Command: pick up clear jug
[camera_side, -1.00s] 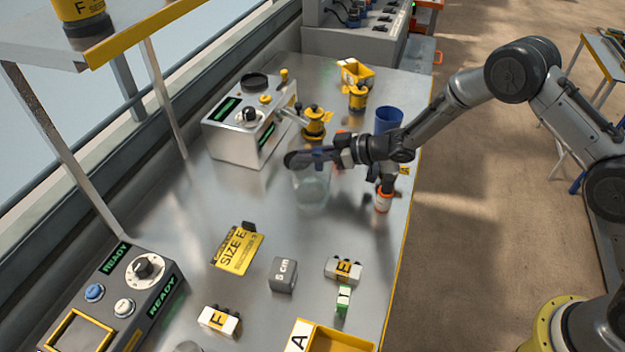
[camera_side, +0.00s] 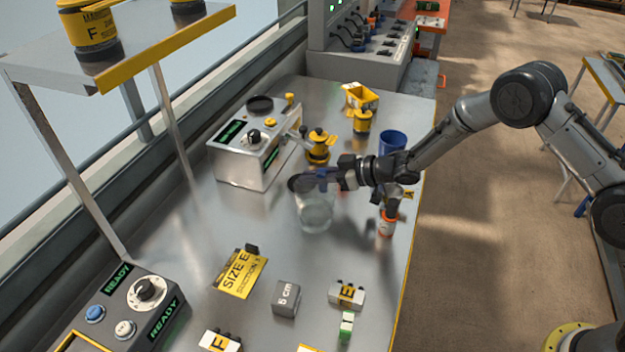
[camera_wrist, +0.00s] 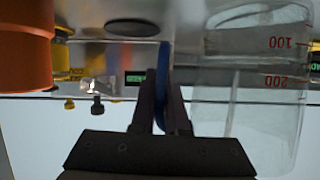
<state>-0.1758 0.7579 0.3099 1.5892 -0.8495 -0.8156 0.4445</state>
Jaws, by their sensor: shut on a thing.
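The clear jug (camera_side: 314,210) is a see-through vessel near the middle of the metal bench in the side view. Its wall with red 100 and 200 marks fills the right of the wrist view (camera_wrist: 265,95). My gripper (camera_side: 318,180) is at the jug's upper part. In the wrist view my gripper's fingers (camera_wrist: 163,95) are shut on a narrow blue upright strip beside the jug, which looks like its handle. The jug looks upright. I cannot tell whether its base touches the bench.
A bottle with an orange cap (camera_side: 387,222) and a blue cup (camera_side: 392,143) stand to the right. A yellow-black canister (camera_side: 318,148) and a metal machine (camera_side: 240,165) are behind.

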